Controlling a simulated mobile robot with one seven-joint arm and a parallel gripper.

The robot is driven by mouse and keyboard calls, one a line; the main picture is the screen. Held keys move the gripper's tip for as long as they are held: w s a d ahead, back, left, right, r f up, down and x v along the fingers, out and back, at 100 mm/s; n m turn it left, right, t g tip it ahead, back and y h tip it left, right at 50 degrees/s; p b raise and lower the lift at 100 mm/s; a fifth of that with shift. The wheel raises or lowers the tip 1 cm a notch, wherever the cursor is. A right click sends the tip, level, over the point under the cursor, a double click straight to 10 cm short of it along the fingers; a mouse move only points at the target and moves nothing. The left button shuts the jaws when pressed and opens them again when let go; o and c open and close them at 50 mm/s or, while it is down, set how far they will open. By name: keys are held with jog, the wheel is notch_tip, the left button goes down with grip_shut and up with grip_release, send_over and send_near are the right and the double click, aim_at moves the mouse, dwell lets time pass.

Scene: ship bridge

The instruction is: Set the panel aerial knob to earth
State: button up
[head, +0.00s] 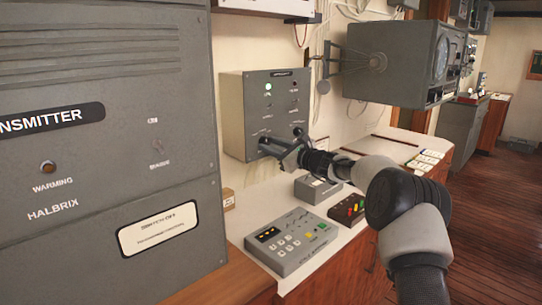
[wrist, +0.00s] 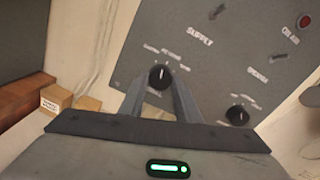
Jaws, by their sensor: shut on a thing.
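A grey wall panel (head: 233,112) with two black knobs near its lower edge stands behind the desk; it also fills the upper part of the wrist view (wrist: 225,65). My gripper (head: 267,144) reaches the panel's lower left part. In the wrist view its two fingers (wrist: 161,82) are on either side of the left black knob (wrist: 160,75), shut on it. The knob's pale pointer line looks roughly upright in that view. Small labels arc above it, too blurred to read. The second knob (wrist: 237,115) is to the right, free of the gripper; it also shows in the head view (head: 297,131).
A large grey transmitter cabinet (head: 100,160) stands at left. A button console (head: 290,240) and a small grey box (head: 318,189) sit on the desk below. A grey wall unit (head: 395,60) juts out at right.

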jog(key=shift+n+b, duration=2.4)
jog(key=shift+b, duration=0.3)
jog(key=o, duration=1.1)
jog(key=b+v, duration=0.1)
jog(key=v, duration=1.6)
jog(key=shift+s+d+r, duration=0.1)
jog(key=shift+d+r, duration=0.05)
jog(key=shift+d, duration=0.05)
jog(key=shift+s+d, duration=0.1)
